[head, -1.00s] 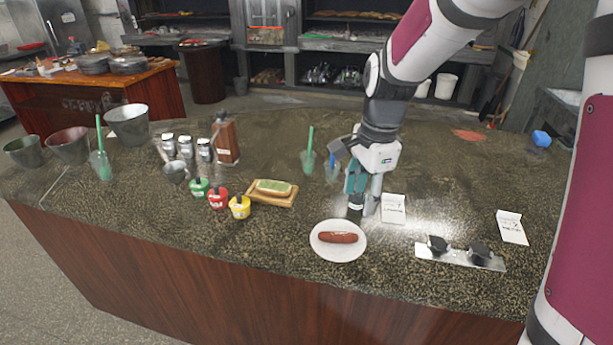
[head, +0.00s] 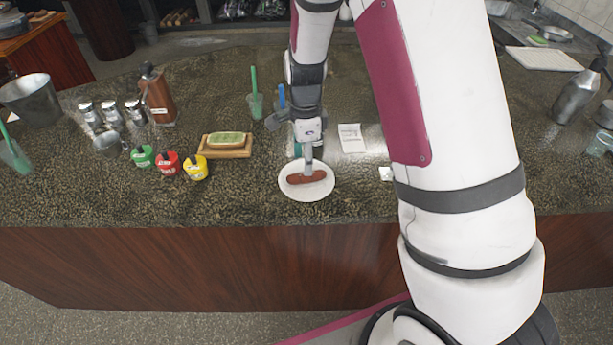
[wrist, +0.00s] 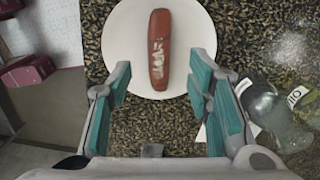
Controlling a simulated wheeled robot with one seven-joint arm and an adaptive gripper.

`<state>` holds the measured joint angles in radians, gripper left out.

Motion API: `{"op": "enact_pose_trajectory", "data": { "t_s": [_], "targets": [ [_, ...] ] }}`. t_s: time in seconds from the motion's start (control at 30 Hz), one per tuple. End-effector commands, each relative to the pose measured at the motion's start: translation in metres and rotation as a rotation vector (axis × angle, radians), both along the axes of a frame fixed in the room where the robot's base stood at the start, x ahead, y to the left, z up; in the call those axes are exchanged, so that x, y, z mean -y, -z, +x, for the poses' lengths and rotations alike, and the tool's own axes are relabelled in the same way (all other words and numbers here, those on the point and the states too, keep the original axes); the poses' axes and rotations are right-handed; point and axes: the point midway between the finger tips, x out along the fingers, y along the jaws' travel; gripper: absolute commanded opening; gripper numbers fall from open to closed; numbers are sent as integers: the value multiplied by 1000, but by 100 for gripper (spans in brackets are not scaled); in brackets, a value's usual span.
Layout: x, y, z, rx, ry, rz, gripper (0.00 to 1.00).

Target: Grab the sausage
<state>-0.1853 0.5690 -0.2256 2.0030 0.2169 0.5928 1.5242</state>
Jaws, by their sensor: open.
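The sausage (head: 306,177) is reddish-brown and lies on a round white plate (head: 307,191) near the counter's front edge. In the wrist view the sausage (wrist: 159,50) lies lengthwise away from me, with a pale patch on its middle, on the white plate (wrist: 122,50). My gripper (wrist: 160,90) is open, its teal-padded fingers wide apart to either side of the sausage's near end, touching nothing visible. In the head view my gripper (head: 307,165) is over the far side of the plate and partly covers the sausage.
Green, red and yellow sauce pots (head: 168,163) stand to the left, near a wooden board (head: 226,152) with a bun. A glass with a green straw (head: 256,105) stands behind. A white card (head: 351,138) lies right of the gripper. Bottles (wrist: 268,115) are close to the right finger.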

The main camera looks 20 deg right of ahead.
Motion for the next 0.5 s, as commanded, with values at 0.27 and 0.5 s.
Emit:
{"op": "enact_pose_trajectory", "data": {
  "t_s": [0.27,0.5],
  "targets": [
    [2,22,-3,-4,1,1,46],
    [2,50,-2,-1,1,0,46]
  ]
}}
